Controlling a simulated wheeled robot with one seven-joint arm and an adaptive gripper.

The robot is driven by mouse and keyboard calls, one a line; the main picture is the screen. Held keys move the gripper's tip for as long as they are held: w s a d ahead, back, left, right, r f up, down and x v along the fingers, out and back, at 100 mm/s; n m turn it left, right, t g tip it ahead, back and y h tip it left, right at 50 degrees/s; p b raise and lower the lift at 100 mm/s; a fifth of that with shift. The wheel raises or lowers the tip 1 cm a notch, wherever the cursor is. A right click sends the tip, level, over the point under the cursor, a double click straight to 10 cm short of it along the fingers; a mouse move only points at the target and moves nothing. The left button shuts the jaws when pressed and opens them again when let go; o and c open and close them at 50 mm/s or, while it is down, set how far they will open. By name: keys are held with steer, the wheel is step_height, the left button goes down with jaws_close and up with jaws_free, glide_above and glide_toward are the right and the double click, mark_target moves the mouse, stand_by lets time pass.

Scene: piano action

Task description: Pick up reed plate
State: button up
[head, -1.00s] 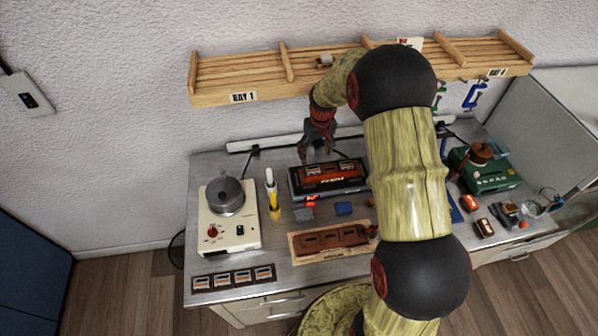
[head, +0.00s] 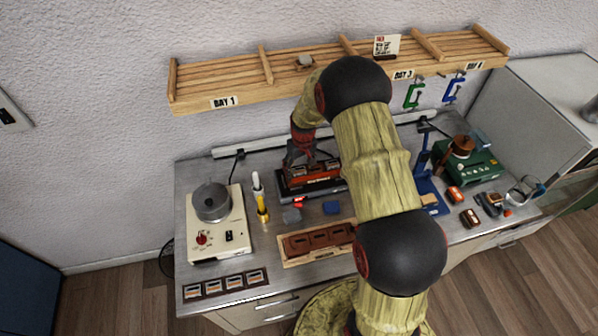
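No piece is clearly marked as the reed plate at this size. Small pale plates sit on top of a black unit with a red-orange top (head: 322,172) at the middle back of the bench. My gripper (head: 300,163) points down at the left part of this unit, very close to its top. Its fingers are dark and small against the unit, so their opening and any contact cannot be told.
A cream hotplate-like device with a grey pot (head: 212,203) stands left. A yellow-and-white tool (head: 260,198), a grey block (head: 291,216) and a blue block (head: 332,208) lie nearby. A wooden tray with brown slots (head: 283,245) is in front. A wooden shelf (head: 220,88) hangs behind.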

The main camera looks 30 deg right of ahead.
steer(key=shift+c, duration=1.2)
steer(key=shift+s+f, duration=0.15)
steer(key=shift+s, duration=0.05)
steer(key=c, duration=1)
steer(key=shift+o, duration=0.2)
